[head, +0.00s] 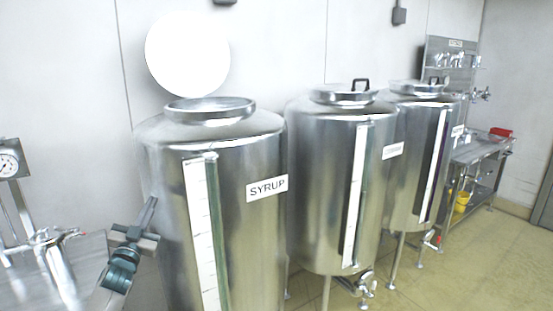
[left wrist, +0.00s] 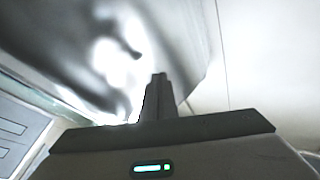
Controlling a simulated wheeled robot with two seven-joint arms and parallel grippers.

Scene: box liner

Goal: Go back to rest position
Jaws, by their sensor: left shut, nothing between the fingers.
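My left gripper (head: 149,213) is at the lower left of the head view, beside the left side of the metal tank labelled SYRUP (head: 240,225). Its fingers point up and are shut with nothing between them. The left wrist view shows the closed fingers (left wrist: 158,82) in front of a shiny, blurred metal surface (left wrist: 75,45). I cannot tell whether the fingers touch the tank. My right gripper is not in the head view.
Two more metal tanks (head: 333,190) (head: 421,165) stand to the right on legs. A metal bench (head: 478,150) with a yellow bucket (head: 462,201) is at the far right. A gauge (head: 9,164) and metal fittings are at the left edge. Floor (head: 445,275) at the lower right is clear.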

